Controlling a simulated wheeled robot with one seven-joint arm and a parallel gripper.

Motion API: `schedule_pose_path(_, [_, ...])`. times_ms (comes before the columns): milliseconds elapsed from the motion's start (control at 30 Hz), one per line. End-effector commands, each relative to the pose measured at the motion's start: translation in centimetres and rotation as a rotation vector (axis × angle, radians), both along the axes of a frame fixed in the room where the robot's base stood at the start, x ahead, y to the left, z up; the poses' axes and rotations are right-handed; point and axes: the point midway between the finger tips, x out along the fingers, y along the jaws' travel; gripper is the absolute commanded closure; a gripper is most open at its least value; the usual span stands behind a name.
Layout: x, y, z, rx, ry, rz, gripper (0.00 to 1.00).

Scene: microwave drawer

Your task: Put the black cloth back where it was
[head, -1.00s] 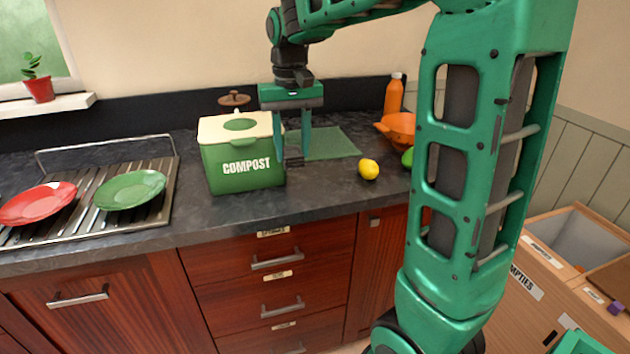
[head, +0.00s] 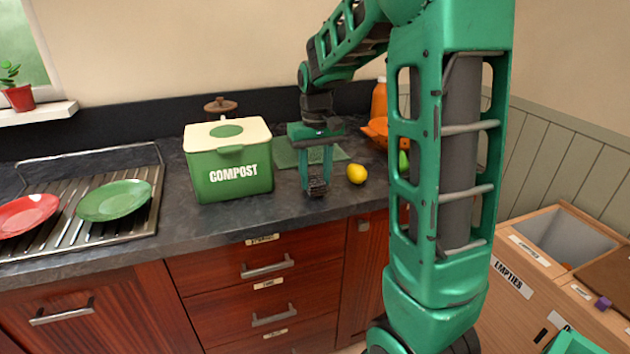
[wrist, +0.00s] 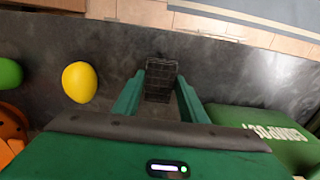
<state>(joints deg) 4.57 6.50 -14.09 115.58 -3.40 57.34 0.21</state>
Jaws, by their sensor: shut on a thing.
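My gripper (head: 316,178) is shut on the black cloth (head: 317,188), a small dark gridded piece between its fingertips. It is over the front part of the dark counter (head: 240,215), between the compost bin and the lemon; I cannot tell whether the cloth touches the counter. In the wrist view the cloth (wrist: 161,80) sticks out past the two green fingers of my gripper (wrist: 160,95). Below the counter are several reddish wood drawers with metal handles, including the top drawer (head: 300,260); they look shut, and their labels are too small to read.
A green compost bin (head: 232,178) stands left of my gripper, a yellow lemon (head: 356,174) right of it. A green mat (head: 285,153) lies behind. A red plate (head: 25,214) and a green plate (head: 114,200) sit on the rack at left. Labelled wooden bins (head: 530,285) stand at right.

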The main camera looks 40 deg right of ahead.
Motion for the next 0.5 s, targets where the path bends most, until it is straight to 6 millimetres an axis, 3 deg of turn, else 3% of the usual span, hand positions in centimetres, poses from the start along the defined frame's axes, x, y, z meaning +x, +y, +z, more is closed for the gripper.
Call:
schedule_pose_path(100, [-0.04, 0.02, -1.3, 0.001, 0.002, 0.0, 0.8])
schedule_pose_path(433, [-0.01, 0.0, -1.52, 0.0, 0.001, -0.001, 0.8])
schedule_pose_path(467, [-0.01, 0.0, -1.48, 0.0, 0.0, -0.001, 0.55])
schedule_pose_path(500, [-0.01, 0.0, -1.48, 0.0, 0.0, -0.001, 0.45])
